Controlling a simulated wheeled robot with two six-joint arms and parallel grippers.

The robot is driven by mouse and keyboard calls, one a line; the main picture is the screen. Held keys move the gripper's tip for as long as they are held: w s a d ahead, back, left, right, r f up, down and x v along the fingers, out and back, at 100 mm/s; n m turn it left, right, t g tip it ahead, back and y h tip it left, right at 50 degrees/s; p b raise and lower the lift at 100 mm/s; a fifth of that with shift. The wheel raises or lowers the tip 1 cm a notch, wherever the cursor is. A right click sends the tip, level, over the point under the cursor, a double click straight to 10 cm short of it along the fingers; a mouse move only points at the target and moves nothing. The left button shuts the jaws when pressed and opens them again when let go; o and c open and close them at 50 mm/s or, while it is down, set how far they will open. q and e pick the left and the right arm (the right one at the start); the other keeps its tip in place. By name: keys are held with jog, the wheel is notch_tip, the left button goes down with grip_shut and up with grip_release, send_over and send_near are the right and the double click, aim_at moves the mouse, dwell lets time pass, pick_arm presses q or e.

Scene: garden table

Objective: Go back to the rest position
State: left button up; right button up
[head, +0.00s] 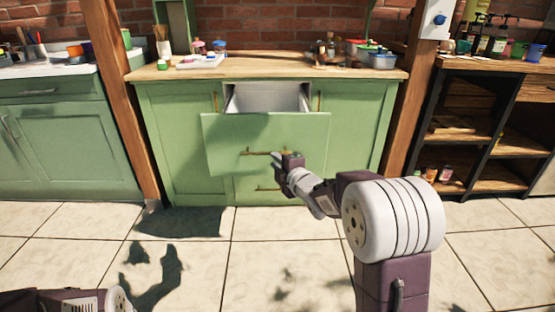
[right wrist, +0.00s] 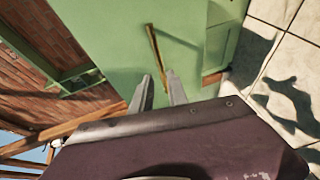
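My right gripper (head: 277,157) is in front of the green cabinet, close to the brass handle (head: 256,152) of a pulled-out drawer (head: 230,130). In the right wrist view, its two fingers (right wrist: 160,88) stand apart with nothing seen gripped between them. The brass handle (right wrist: 156,48) runs up just beyond the fingertips; I cannot tell whether they touch it. Part of my left arm shows at the bottom left of the head view, but its gripper is not visible.
The green cabinet (head: 170,140) has a wooden top (head: 270,70) carrying bottles, a tray and boxes. Wooden posts flank it. A dark shelf unit (head: 470,155) stands right, and another green cabinet (head: 65,145) left. The tiled floor (head: 270,262) in front is clear.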

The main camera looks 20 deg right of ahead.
jog(key=shift+s, duration=0.25)
